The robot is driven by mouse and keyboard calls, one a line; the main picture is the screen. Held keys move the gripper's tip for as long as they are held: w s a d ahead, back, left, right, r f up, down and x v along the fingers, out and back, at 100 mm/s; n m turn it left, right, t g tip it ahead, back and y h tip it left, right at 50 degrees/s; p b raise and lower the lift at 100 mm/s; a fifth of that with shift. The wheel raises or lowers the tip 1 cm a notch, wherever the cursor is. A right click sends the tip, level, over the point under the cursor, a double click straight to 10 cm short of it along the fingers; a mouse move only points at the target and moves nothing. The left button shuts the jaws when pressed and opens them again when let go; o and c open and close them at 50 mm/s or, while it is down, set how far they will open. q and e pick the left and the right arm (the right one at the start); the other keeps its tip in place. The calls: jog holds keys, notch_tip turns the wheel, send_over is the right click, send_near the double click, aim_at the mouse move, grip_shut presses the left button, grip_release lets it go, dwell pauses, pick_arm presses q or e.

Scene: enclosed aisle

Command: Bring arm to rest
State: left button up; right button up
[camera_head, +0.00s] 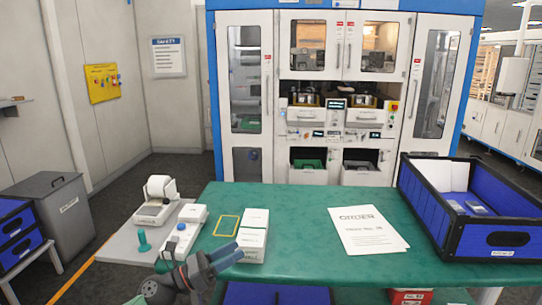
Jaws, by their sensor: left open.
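My left gripper (222,262) is in the lower middle of the head view, at the near edge of the green table (310,262). The arm (180,284) comes in from the bottom left. My right gripper is not in view.
A blue bin (485,239) stands at the table's right end. Paper sheets (366,231) lie left of it. A white device (182,236) and a label printer (157,203) stand on the left. A cabinet machine (335,95) is behind. The table's middle is clear.

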pick_arm(q)
jog(key=s+a+f+n+t+y, duration=0.2)
jog(key=s+a+f+n+y, duration=0.15)
jog(key=f+n+y, duration=0.6)
jog(key=s+a+f+n+t+y, duration=0.15)
jog(key=a+f+n+y, duration=0.3)
jog(key=n, duration=0.95)
jog(key=s+a+f+n+t+y, duration=0.1)
jog(key=s+a+f+n+y, duration=0.4)
jog(key=n, duration=0.7)
jog(key=s+d+f+n+g, duration=0.1)
jog(key=s+f+n+g, duration=0.5)
jog(key=s, duration=0.5)
jog(key=s+d+f+n+g, duration=0.1)
jog(key=s+f+n+g, duration=0.1)
jog(key=s+f+g, duration=0.5)
jog(key=s+d+f, duration=0.2)
jog(key=f, duration=1)
jog(key=s+d+f, duration=0.3)
jog(key=f, duration=0.9)
jog(key=shift+s+h, duration=0.35)
jog(key=shift+h, duration=0.05)
